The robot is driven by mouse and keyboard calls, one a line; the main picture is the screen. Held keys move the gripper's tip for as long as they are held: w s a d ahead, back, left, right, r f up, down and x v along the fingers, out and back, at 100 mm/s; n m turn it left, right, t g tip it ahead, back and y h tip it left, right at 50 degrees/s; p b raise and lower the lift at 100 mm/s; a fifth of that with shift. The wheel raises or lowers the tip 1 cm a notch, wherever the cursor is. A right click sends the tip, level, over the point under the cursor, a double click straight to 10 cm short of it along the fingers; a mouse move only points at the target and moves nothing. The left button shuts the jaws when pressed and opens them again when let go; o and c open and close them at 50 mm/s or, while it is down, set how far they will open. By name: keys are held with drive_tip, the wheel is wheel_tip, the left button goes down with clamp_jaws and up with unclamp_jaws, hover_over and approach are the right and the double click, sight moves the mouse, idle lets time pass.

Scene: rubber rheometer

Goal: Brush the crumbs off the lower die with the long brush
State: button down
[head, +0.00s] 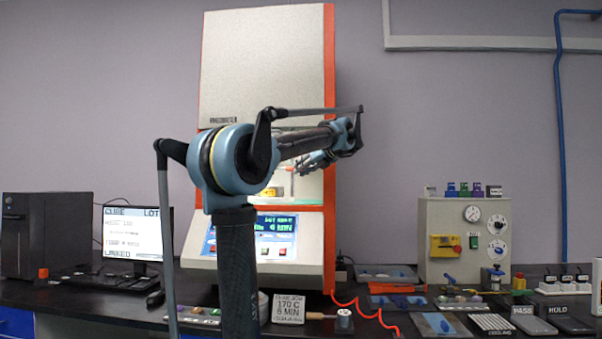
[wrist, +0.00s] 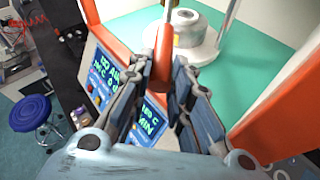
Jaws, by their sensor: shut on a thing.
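My gripper (wrist: 166,78) is shut on a red-brown handle (wrist: 163,52), which I take to be the long brush. The lower die (wrist: 188,28) is a grey round block on a wider pale disc, just beyond my fingers. I cannot tell whether the brush touches it. Crumbs cannot be made out. In the head view my gripper (head: 308,163) is at the rheometer's opening, and my arm partly hides the die area.
The rheometer (head: 262,75) has orange side posts close around the opening and a lit display panel (head: 268,232) below. A wooden-handled tool (head: 322,316) lies on the bench. A gauge box (head: 462,215) stands right and a monitor (head: 133,233) left.

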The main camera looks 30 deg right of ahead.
drive_tip(key=s+a, duration=0.9)
drive_tip(key=s, duration=0.2)
drive_tip(key=shift+s, duration=0.35)
idle(0.4)
drive_tip(key=shift+s, duration=0.1)
